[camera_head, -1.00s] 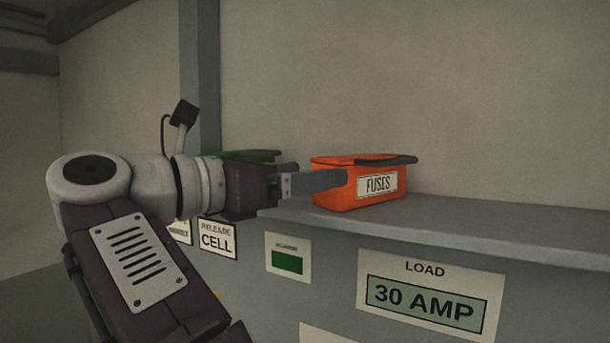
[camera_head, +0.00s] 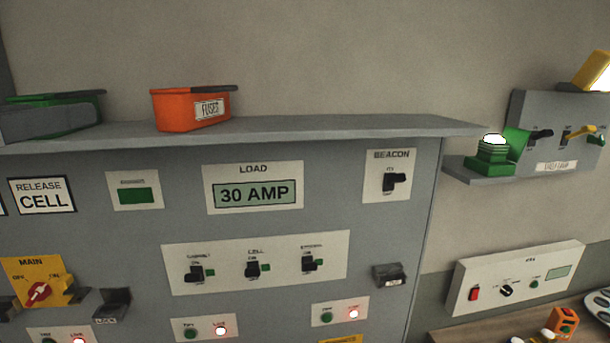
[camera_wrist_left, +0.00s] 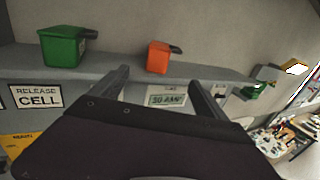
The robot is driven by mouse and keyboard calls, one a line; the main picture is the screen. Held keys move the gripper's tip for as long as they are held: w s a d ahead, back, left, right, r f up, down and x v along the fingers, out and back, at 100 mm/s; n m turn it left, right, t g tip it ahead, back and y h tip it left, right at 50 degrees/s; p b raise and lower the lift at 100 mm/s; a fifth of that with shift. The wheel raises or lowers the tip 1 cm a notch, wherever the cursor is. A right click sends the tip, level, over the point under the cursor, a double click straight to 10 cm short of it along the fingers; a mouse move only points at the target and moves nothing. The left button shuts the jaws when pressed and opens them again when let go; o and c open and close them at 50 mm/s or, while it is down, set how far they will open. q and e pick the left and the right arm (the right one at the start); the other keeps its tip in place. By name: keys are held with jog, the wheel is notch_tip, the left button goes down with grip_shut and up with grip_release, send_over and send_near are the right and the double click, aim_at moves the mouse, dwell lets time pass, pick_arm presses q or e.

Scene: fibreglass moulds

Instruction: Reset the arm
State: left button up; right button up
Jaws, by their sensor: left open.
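My left gripper (camera_wrist_left: 159,76) is open in the left wrist view, with its two fingers apart and nothing between them. In the head view only a grey finger of my left gripper (camera_head: 45,122) shows at the left edge, in front of the green bin (camera_head: 80,100). The rest of that arm is out of the head view. The orange fuses bin (camera_head: 185,110) stands on the grey shelf (camera_head: 330,127), apart from the gripper. The green bin (camera_wrist_left: 62,47) and orange bin (camera_wrist_left: 158,58) also show in the left wrist view. My right gripper is not in view.
Below the shelf is a panel with a 30 AMP load display (camera_head: 254,193), several switches and a red-yellow main switch (camera_head: 39,291). A green lamp (camera_head: 493,155) sits on a small bracket at right. A table with small items (camera_head: 565,322) is at lower right.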

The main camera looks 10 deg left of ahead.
pick_arm(q)
jog(key=w+d+f+m+g+h+b, duration=0.35)
jog(key=w+d+f+h+b, duration=0.25)
jog(key=w+d+f+h, duration=0.25)
jog(key=w+d+f+m+g+b, duration=0.2)
jog(key=w+d+f+g+b, duration=0.3)
jog(key=f, duration=0.9)
jog(key=w+d+f+m+g+h+b, duration=0.1)
jog(key=d+f+b, duration=0.35)
jog(key=f, duration=0.95)
jog(key=w+d+f+m+g+b, duration=0.3)
jog(key=d+f, duration=0.4)
jog(key=f, duration=0.6)
jog(key=s+f+m+g+y+b, duration=0.25)
jog(key=s+f+m, duration=0.35)
jog(key=f, duration=0.8)
jog(key=s+f+m+g+y+b, duration=0.2)
jog(key=s+f+m+g+y, duration=0.4)
jog(key=f, duration=0.8)
jog(key=a+f+m+t+y, duration=0.2)
jog(key=a+f+m+t, duration=0.2)
jog(key=a+m, duration=0.4)
jog(key=f+m, duration=0.1)
jog(key=m, duration=0.4)
jog(key=shift+s+f, duration=0.35)
jog(key=shift+f, duration=0.05)
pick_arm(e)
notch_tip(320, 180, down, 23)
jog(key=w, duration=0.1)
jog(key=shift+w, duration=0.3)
